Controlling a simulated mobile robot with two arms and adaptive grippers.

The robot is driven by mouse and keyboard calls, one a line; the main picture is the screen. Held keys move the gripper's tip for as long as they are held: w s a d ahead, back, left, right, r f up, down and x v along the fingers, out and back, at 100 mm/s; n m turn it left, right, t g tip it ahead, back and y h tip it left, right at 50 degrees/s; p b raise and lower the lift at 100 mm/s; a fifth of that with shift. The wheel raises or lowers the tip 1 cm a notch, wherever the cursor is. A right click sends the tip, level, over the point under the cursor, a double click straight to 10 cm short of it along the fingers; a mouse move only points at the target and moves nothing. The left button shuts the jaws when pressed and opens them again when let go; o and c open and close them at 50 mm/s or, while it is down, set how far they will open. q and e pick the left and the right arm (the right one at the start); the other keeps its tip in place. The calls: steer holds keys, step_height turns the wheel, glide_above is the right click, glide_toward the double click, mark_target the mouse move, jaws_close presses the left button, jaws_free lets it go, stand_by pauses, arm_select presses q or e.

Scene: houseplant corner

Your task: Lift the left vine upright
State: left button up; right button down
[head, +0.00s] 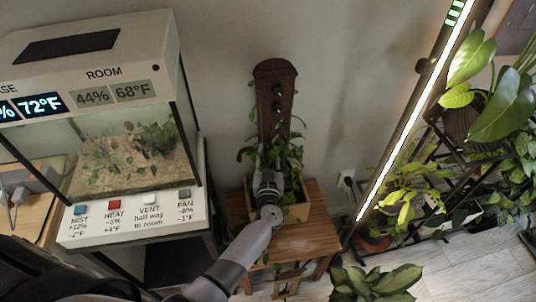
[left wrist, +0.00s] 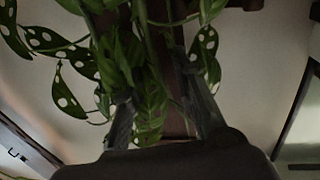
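Green vines grow from a wooden planter box (head: 298,212) in front of a dark wooden back board (head: 275,95) with round pegs. The left vine (head: 250,153) has leaves out to the left of the board, and its lower part is largely hidden by my arm. My left gripper (head: 266,174) is at the foliage, in front of the board. In the left wrist view its two fingers stand apart, with green leaves (left wrist: 150,105) between or just beyond them. White-spotted leaves (left wrist: 70,100) hang at the left there. I cannot tell whether a finger touches a stem. My right gripper is not in view.
The planter stands on a wooden stool (head: 318,225). A glass terrarium (head: 130,155) with a control panel stands at the left. A bright light bar (head: 415,115) and a rack of potted plants are at the right. A leafy plant (head: 375,283) is at the front.

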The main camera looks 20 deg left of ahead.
arm_select(q)
steer(key=v, duration=0.7)
steer(key=shift+s, duration=0.25)
stand_by(0.5)
